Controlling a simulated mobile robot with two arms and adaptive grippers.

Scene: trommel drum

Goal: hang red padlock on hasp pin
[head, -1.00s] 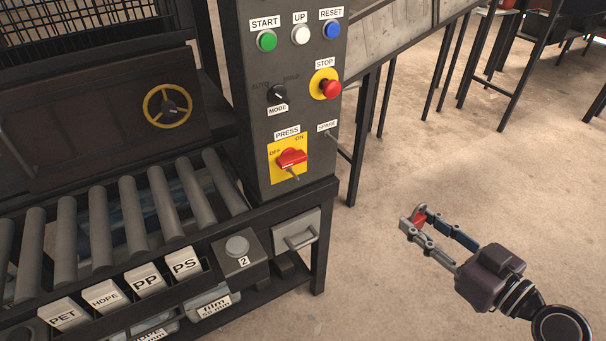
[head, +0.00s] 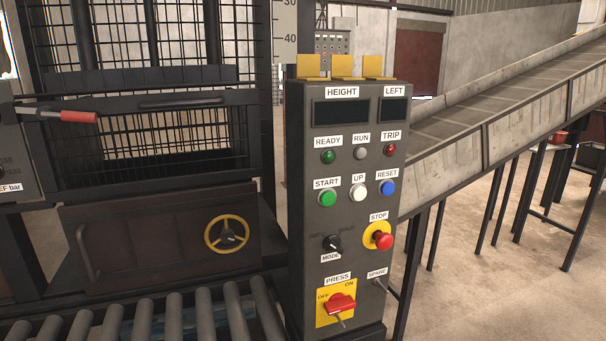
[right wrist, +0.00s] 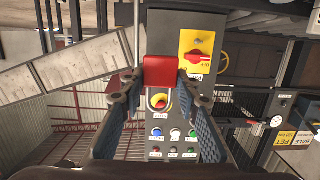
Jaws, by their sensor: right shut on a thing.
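The red padlock (right wrist: 162,72) is between the fingertips of my right gripper (right wrist: 160,86), which is shut on it, in the right wrist view. In the head view, a small pin (head: 380,285) sticks out under the SPARE label, and another short pin (head: 341,322) shows below the red PRESS switch (head: 339,304). The red switch (right wrist: 201,57) is right of the padlock in the wrist view. Neither gripper shows in the head view.
The control panel (head: 300,200) has buttons and a protruding red STOP button (head: 384,241). An inclined conveyor (head: 520,110) runs behind it to the right. Rollers (head: 175,320) and a caged press (head: 150,150) are left. Floor right of the panel is open.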

